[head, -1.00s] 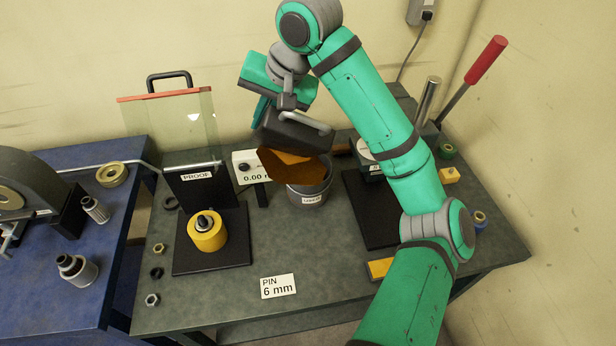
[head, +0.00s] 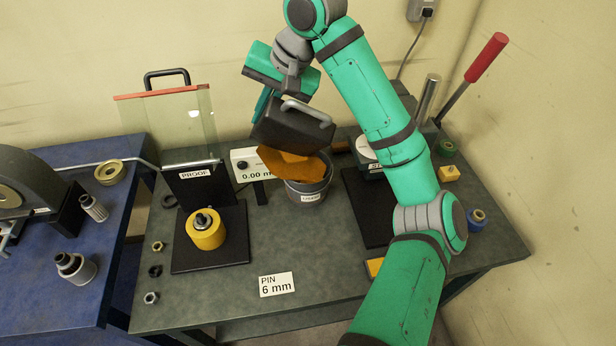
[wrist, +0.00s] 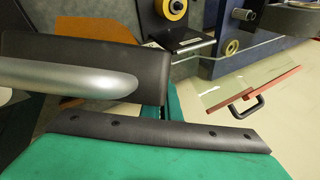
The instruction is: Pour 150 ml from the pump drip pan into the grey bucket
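The pump drip pan (head: 292,126), a dark box with a silver handle, is tilted in the air above the bench. An orange-brown part (head: 295,165) shows at its lower side; I cannot tell whether it is the pan's lip or liquid. The pan also fills the upper left of the wrist view (wrist: 150,70). The grey bucket (head: 308,190), with a white label, stands upright just below it, its mouth partly hidden by the orange part. My green gripper (head: 266,98) is at the pan's upper left, shut on it. No falling stream can be made out.
A digital readout (head: 245,165) showing 0.00 stands left of the bucket. A yellow cylinder (head: 206,230) sits on a black plate before a clear guard (head: 175,125). A red-handled lever (head: 487,57) rises at the right.

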